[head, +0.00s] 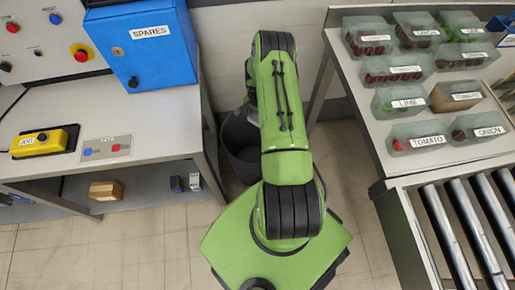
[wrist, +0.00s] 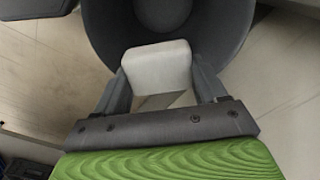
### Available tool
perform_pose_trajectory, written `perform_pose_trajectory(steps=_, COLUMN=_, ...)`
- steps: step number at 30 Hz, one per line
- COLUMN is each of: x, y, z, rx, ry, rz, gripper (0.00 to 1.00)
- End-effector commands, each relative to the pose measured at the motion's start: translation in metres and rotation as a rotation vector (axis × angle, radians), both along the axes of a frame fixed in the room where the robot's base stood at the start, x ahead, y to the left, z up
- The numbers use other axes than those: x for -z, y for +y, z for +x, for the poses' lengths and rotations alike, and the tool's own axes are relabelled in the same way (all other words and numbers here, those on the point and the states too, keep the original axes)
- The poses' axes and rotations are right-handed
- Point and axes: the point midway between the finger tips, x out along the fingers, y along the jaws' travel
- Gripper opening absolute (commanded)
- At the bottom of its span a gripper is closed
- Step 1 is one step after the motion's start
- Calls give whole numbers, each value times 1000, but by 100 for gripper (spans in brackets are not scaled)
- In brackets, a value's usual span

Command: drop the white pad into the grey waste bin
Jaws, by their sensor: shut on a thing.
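The white pad (wrist: 158,66) shows in the wrist view between the two fingers of my gripper (wrist: 160,88), which is shut on it. The grey waste bin (wrist: 102,28) is below and beyond the pad in the wrist view, its open mouth facing me. The pad overlaps the bin's near rim in that picture; its height above the bin is hard to tell. In the head view the bin (head: 240,158) stands on the floor between the two benches, partly hidden by my arm. My gripper and the pad are hidden in the head view.
A bench at left holds a blue SPARES box (head: 150,50) and a yellow JOG switch box (head: 42,142). A small cardboard box (head: 105,190) sits on its lower shelf. At right, labelled tubs (head: 415,142) stand on a table by the roller conveyor (head: 465,225).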

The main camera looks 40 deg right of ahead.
Motion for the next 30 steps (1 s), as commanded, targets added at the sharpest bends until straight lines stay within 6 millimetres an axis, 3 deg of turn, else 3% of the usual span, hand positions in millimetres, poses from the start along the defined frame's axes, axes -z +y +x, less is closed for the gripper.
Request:
perform_pose_trajectory(steps=12, x=56, y=0, z=0, rx=-1, ry=0, rz=0, gripper=47)
perform_pose_trajectory(steps=20, x=58, y=0, z=0, rx=-2, ry=0, rz=0, gripper=47)
perform_pose_trajectory(steps=21, x=57, y=0, z=0, rx=-2, ry=0, rz=0, gripper=73)
perform_pose_trajectory(steps=26, x=57, y=0, z=0, rx=-2, ry=0, rz=0, gripper=97)
perform_pose_trajectory(steps=30, x=57, y=0, z=0, rx=-2, ry=0, rz=0, gripper=100)
